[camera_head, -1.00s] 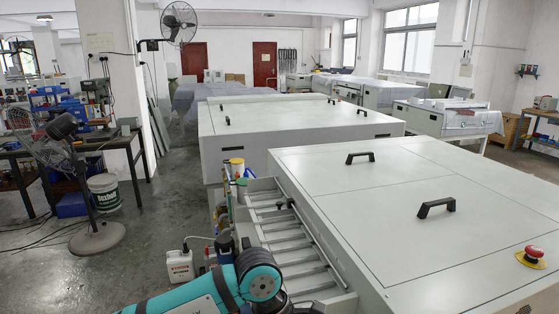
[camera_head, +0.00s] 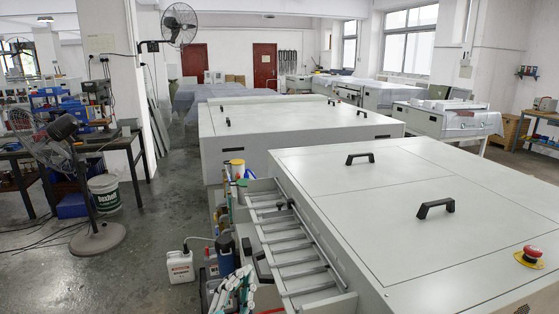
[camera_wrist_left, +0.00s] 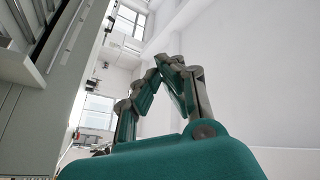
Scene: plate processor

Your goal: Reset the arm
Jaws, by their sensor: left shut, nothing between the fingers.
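My left gripper (camera_head: 236,284) shows at the bottom of the head view, low beside the plate processor's open slatted tray (camera_head: 290,240). In the left wrist view its teal and grey fingers (camera_wrist_left: 160,72) come together at the tips, shut with nothing between them. The pale side of the machine and part of the slatted tray (camera_wrist_left: 45,45) stand at the left of that view. The large white plate processor (camera_head: 400,190) has black handles on its lid. My right gripper is not in view.
A white canister (camera_head: 180,267) and a blue-grey bottle (camera_head: 225,253) stand on the floor left of the tray. A red emergency button (camera_head: 533,252) sits on the machine's right. A floor fan (camera_head: 95,236) stands at the left, with clear floor between.

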